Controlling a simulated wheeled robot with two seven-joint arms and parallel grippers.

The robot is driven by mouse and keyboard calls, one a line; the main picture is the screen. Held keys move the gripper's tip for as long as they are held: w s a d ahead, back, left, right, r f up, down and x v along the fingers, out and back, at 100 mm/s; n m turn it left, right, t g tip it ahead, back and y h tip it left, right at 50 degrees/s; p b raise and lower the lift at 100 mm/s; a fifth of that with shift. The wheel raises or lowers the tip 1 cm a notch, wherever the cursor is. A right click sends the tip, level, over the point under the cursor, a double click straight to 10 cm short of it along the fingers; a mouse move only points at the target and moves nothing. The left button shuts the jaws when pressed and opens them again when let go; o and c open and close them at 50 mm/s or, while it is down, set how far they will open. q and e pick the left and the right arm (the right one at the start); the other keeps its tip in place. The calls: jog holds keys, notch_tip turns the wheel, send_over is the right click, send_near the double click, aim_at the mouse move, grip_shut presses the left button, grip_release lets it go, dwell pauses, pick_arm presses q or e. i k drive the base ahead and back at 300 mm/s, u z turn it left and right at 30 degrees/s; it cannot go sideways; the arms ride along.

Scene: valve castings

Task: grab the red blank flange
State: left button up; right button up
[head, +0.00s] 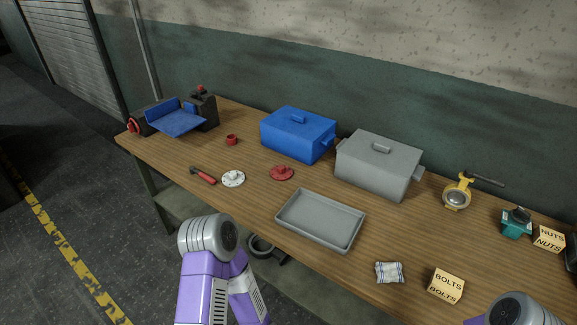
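The red blank flange (282,173) is a flat red disc with a small raised middle. It lies on the wooden workbench (170,159), in front of the blue lidded box and behind the grey tray. Nothing covers it. My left arm shows at the bottom left of centre as purple links and a grey joint, in front of the bench edge. Only a grey joint and a bit of purple of my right arm show at the bottom right corner. Neither gripper's fingers are in view.

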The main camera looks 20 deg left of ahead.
aim_at(279, 172)
jog(key=k, duration=0.5)
jog(key=u, duration=2)
jog(key=i, duration=1.3)
jog(key=z, duration=1.8)
